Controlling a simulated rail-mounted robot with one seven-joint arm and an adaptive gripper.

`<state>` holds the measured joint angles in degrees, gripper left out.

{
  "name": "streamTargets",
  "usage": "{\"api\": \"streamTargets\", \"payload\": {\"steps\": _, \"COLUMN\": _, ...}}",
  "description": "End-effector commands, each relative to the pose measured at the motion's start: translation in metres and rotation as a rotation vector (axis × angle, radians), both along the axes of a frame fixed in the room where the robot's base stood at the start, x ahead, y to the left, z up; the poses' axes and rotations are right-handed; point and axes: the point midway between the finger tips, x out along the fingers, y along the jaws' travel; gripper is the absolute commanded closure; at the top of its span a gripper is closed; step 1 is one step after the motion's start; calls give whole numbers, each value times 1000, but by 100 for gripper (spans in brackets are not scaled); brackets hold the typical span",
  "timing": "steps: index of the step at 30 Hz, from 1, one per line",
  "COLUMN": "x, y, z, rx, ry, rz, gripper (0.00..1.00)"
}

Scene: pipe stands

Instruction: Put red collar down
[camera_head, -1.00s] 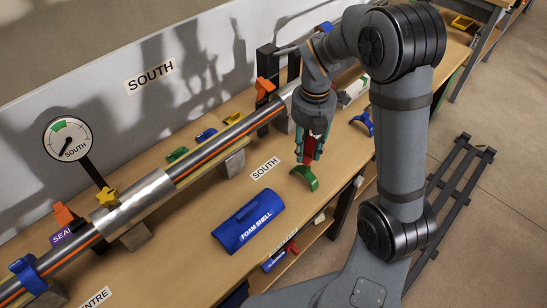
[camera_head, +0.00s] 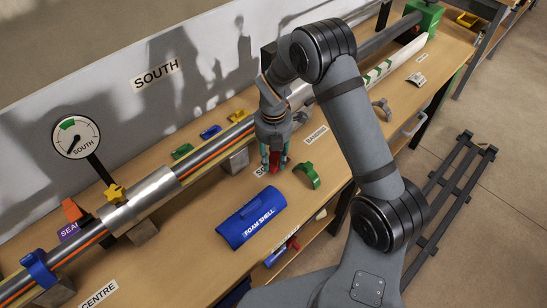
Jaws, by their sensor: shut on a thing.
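The red collar (camera_head: 284,162) is between the fingers of my gripper (camera_head: 273,168), which is shut on it. Only part of the red shows, as the fingers and wrist hide the rest. My gripper points down low over the bench, at a SOUTH label it partly covers. I cannot tell whether the collar touches the bench top. A green collar (camera_head: 308,175) lies just to the right of my gripper, apart from it.
The blue foam shell (camera_head: 250,216) lies in front and left. The long pipe (camera_head: 210,155) runs behind my gripper on grey blocks. Small green (camera_head: 181,151), blue (camera_head: 210,132) and yellow (camera_head: 238,115) pieces lie behind it. A grey collar (camera_head: 382,108) lies farther right.

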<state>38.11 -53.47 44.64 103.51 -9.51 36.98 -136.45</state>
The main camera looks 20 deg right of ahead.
Motion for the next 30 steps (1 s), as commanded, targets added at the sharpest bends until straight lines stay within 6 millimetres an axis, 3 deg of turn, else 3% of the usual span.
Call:
{"api": "streamTargets", "payload": {"steps": 10, "x": 0, "y": 0, "z": -5, "rx": 0, "ry": 0, "rz": 1, "gripper": 100}}
{"api": "streamTargets", "payload": {"steps": 11, "x": 0, "y": 0, "z": -5, "rx": 0, "ry": 0, "rz": 1, "gripper": 69}}
{"api": "streamTargets", "payload": {"steps": 20, "x": 0, "y": 0, "z": -4, "rx": 0, "ry": 0, "rz": 1, "gripper": 51}}
{"api": "streamTargets", "payload": {"steps": 30, "x": 0, "y": 0, "z": -4, "rx": 0, "ry": -1, "rz": 0, "gripper": 51}}
